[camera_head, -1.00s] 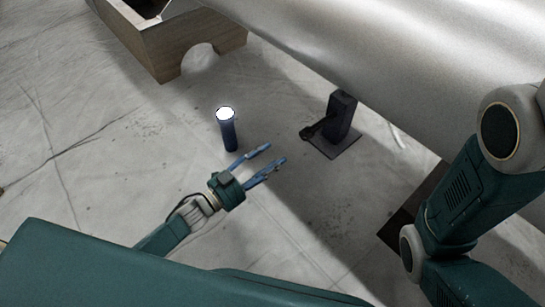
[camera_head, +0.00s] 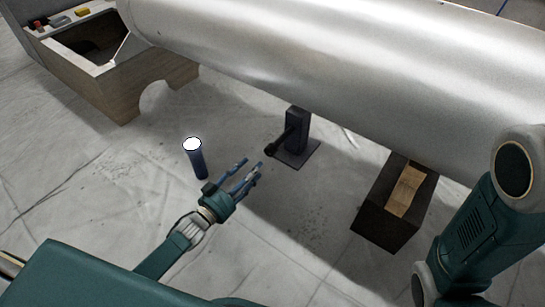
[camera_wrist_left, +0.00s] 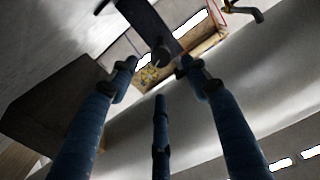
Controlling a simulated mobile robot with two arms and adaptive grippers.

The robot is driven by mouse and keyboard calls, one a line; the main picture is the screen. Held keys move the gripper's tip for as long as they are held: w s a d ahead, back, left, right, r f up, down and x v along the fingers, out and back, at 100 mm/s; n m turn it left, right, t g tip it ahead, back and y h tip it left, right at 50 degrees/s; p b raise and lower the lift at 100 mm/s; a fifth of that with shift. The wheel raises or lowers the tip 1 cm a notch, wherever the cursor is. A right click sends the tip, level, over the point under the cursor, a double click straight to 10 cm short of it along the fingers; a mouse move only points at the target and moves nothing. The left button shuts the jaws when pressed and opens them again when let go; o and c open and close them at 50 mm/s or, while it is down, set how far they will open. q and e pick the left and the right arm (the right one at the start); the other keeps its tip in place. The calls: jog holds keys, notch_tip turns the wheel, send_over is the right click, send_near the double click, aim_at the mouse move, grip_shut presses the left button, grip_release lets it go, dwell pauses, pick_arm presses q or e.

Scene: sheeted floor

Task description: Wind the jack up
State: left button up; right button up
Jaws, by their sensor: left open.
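The jack (camera_head: 297,130) is a dark upright post on a square base plate, under a large silver cylinder. Its crank arm sticks out to the left and ends in a dark knob (camera_head: 271,150). My left gripper (camera_head: 251,165) is open and empty, with blue fingers pointing toward the knob from the lower left, a small gap apart. In the left wrist view the dark jack post (camera_wrist_left: 148,22) shows at the top, with a rounded end, likely the knob (camera_wrist_left: 160,57), ahead of the open fingers (camera_wrist_left: 157,70). My right gripper is out of view; only its arm shows at right.
The silver cylinder (camera_head: 350,60) hangs low across the scene. A lit blue flashlight (camera_head: 198,163) stands left of my gripper. A wooden box (camera_head: 130,92) is at upper left. Sheeted floor in front is clear.

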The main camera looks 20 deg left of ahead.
aim_at(268, 153)
pick_arm(q)
jog(key=b+x, duration=0.4)
jog(key=x, duration=0.3)
jog(key=shift+w+d+f, duration=0.1)
jog(key=shift+w+f, duration=0.05)
jog(key=shift+w, duration=0.05)
jog(key=shift+w+d, duration=0.2)
jog(key=shift+w, duration=0.3)
jog(key=c, duration=1.1)
